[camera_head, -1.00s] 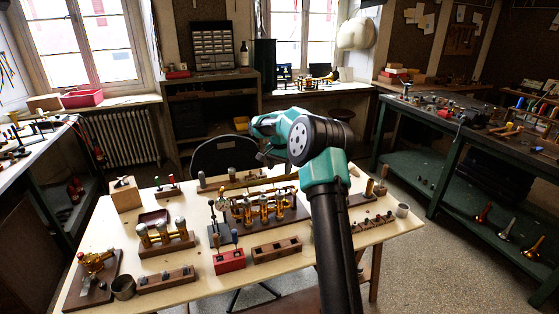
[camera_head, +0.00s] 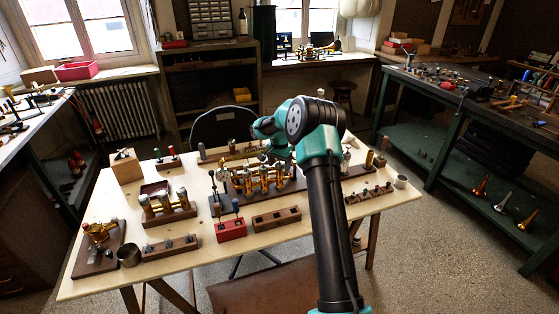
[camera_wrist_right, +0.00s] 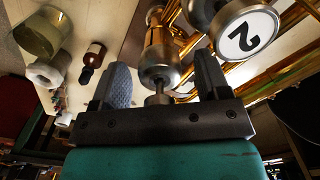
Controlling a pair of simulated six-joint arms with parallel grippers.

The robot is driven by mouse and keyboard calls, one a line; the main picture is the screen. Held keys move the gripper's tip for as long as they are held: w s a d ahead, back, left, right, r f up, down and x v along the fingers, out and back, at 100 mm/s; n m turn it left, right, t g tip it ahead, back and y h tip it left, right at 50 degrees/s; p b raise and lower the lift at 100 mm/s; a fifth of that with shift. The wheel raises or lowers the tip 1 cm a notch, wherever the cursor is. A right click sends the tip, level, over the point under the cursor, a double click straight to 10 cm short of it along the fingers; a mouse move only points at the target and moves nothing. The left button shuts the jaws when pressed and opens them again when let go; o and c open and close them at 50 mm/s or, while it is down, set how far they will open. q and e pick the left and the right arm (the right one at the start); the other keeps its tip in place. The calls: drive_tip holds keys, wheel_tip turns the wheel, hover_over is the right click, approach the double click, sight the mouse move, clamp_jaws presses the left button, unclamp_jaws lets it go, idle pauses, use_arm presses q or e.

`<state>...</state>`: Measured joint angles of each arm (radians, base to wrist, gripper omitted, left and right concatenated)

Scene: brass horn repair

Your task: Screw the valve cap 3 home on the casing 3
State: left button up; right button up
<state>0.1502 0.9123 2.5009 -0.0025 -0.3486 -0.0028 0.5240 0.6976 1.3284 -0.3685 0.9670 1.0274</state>
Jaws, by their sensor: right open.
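The brass valve assembly (camera_head: 262,180) stands upright at the back middle of the table in the head view. My right gripper (camera_head: 274,158) is over it, partly hidden by its own wrist. In the right wrist view my right gripper (camera_wrist_right: 160,75) is open. Its dark fingers stand on either side of a brass casing with a steel cap (camera_wrist_right: 158,72) and a short stem. A gap shows beside the fingers. I cannot read a number on this cap, so whether it is valve cap 3 is unclear. A neighbouring round top marked 2 (camera_wrist_right: 247,33) sits close by.
A red block (camera_head: 231,230) and a wooden holder (camera_head: 277,219) stand in front of the assembly. A second valve group (camera_head: 167,207) is to the left. In the wrist view a brown bottle (camera_wrist_right: 94,55) and a glass jar (camera_wrist_right: 42,32) stand to the left.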

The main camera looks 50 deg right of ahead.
drive_tip(key=shift+c, duration=0.4)
drive_tip(key=c, duration=1)
drive_tip(key=m, duration=0.5)
drive_tip(key=m, duration=0.5)
idle(0.4)
drive_tip(key=shift+m, duration=0.3)
drive_tip(key=m, duration=0.5)
